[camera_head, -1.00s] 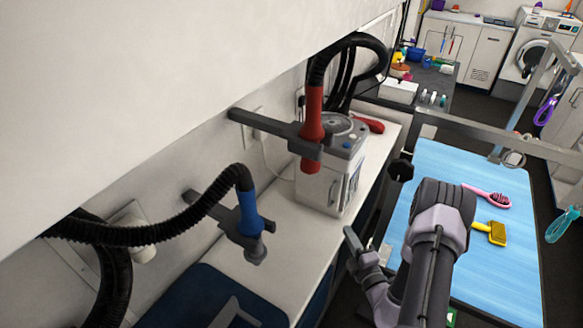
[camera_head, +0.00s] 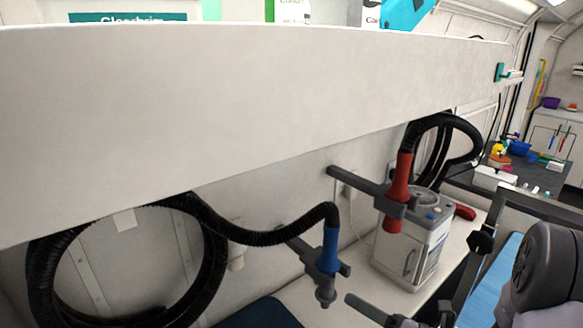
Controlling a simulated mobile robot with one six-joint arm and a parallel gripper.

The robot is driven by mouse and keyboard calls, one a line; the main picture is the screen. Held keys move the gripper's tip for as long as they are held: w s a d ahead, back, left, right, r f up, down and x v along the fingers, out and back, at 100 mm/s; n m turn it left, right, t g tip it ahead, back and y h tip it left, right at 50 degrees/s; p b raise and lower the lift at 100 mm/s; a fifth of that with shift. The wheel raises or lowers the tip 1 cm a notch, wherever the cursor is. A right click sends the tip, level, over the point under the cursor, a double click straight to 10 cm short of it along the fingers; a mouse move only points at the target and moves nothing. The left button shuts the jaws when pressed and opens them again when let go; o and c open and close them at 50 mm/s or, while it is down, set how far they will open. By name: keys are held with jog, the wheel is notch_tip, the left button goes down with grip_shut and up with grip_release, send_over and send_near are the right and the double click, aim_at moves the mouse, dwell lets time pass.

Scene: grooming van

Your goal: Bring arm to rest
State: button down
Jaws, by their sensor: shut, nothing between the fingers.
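My gripper (camera_head: 362,304) shows only in part at the bottom edge of the head view, its grey fingertips shut with nothing held. It appears just right of and below the blue-handled hose nozzle (camera_head: 330,250), in front of the white counter; I cannot tell whether they touch. My dark grey and lilac arm (camera_head: 545,270) fills the lower right corner, bent and cut off by the frame.
A red-handled hose nozzle (camera_head: 399,190) hangs in a grey wall bracket. Behind it a white machine (camera_head: 405,252) stands on the counter (camera_head: 300,296). A white overhead shelf (camera_head: 250,95) spans the upper view. The blue table top (camera_head: 492,280) lies beside my arm.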

jog(key=s+a+r+n+g+b, duration=0.2)
jog(key=s+a+r+n+g, duration=0.2)
jog(key=s+a+n+g, duration=0.8)
jog(key=s+n+t+h, duration=0.1)
jog(key=s+n+h, duration=0.3)
jog(key=s+n, duration=0.3)
jog(key=s+d+r+n+t+h+b, duration=0.2)
jog(key=d+n+t+h, duration=0.3)
jog(key=n, duration=0.7)
jog(key=d+h, duration=0.2)
jog(key=shift+s+d+h, duration=0.3)
jog(key=shift+s, duration=0.1)
